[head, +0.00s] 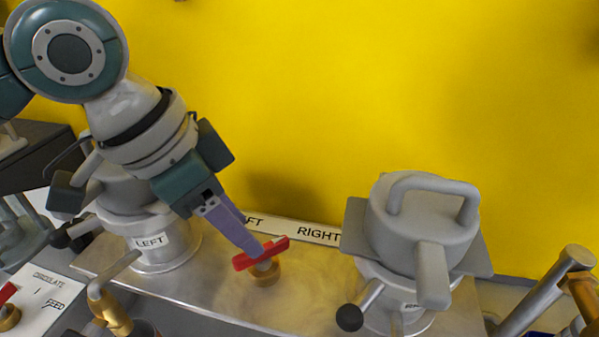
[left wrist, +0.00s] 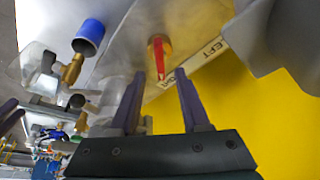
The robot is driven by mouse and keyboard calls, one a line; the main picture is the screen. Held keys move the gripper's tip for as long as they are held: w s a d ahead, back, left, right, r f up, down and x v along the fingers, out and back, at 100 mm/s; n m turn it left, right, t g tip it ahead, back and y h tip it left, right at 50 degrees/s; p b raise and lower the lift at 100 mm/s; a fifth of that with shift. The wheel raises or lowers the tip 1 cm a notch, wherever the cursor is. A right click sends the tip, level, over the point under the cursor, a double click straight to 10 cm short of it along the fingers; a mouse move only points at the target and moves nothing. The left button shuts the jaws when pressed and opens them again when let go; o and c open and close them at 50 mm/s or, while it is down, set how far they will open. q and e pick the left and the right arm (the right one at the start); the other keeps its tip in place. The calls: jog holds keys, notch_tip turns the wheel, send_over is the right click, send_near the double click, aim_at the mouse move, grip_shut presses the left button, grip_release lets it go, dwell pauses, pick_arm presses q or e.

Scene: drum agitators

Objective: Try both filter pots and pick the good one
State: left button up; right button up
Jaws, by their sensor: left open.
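The left filter pot (head: 163,256), labelled LEFT, stands at the left of the metal bench in the head view; my left arm hides much of its grey lid. The right filter pot (head: 425,225) stands at the right, with a grey lid and a looped handle on top. Between them is a valve with a red handle (head: 277,251) on a brass body (head: 266,274). My left gripper (head: 254,247) points down at this handle. In the left wrist view its jaws (left wrist: 160,80) are apart, with the red handle (left wrist: 159,60) seen between them. Contact cannot be told. My right gripper does not show.
A label strip (head: 318,234) reading LEFT and RIGHT lies behind the valve. A panel (head: 40,290) marked CIRCULATE and FEED is at lower left. A black-knobbed lever (head: 360,304) juts from the right pot. Pipes (head: 545,287) stand at far right. The yellow wall closes the back.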

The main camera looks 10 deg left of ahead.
pick_arm(q)
jog(key=x, duration=0.4)
jog(key=shift+w+f, duration=0.1)
grip_shut()
dwell(0.5)
